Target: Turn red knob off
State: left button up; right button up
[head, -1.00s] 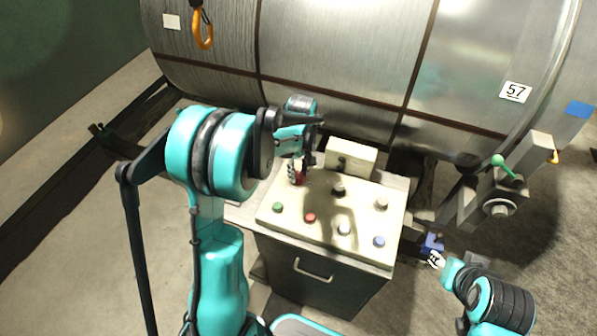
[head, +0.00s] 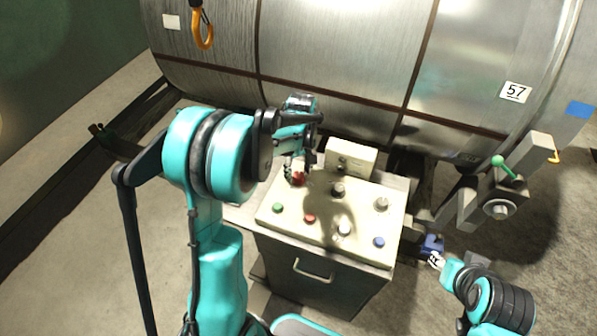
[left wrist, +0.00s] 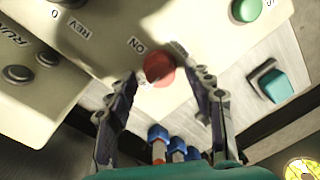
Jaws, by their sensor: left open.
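The red knob (head: 298,179) sits at the back left of the cream control panel (head: 325,235). In the left wrist view the red knob (left wrist: 160,69) lies between my finger tips, by a label reading ON. A dark piece shows at its upper right edge. My left gripper (head: 300,168) is open over the knob, one finger on each side. In the wrist view (left wrist: 163,80) a gap shows on the left; contact on the right cannot be told. My right gripper (head: 436,260) is low, right of the panel, too small to judge.
The panel also carries a red button (head: 310,218), a green one (head: 277,208), a blue one (head: 379,242), pale ones and a black-based knob (head: 338,189). A cream box (head: 350,158) stands at its back edge. A large metal drum (head: 340,60) rises behind. A green-tipped lever (head: 503,165) is at right.

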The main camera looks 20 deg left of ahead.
aim_at(300, 174)
pick_arm(q)
notch_tip(300, 174, up, 11)
jog(key=shift+w+r, duration=0.15)
jog(key=shift+d, duration=0.1)
dwell(0.4)
jog(key=s+d+f+m+t+b, duration=0.1)
jog(key=s+d+m+t, duration=0.2)
jog(key=s+m, duration=0.3)
jog(key=s+d+f+m+t+b, duration=0.1)
jog(key=s+d+m+t, duration=0.3)
jog(key=s, duration=0.8)
jog(key=shift+s+d+f+m+t+b, duration=0.2)
jog(key=shift+d+m+t+b, duration=0.25)
jog(key=shift+m, duration=0.55)
jog(key=shift+a, duration=0.1)
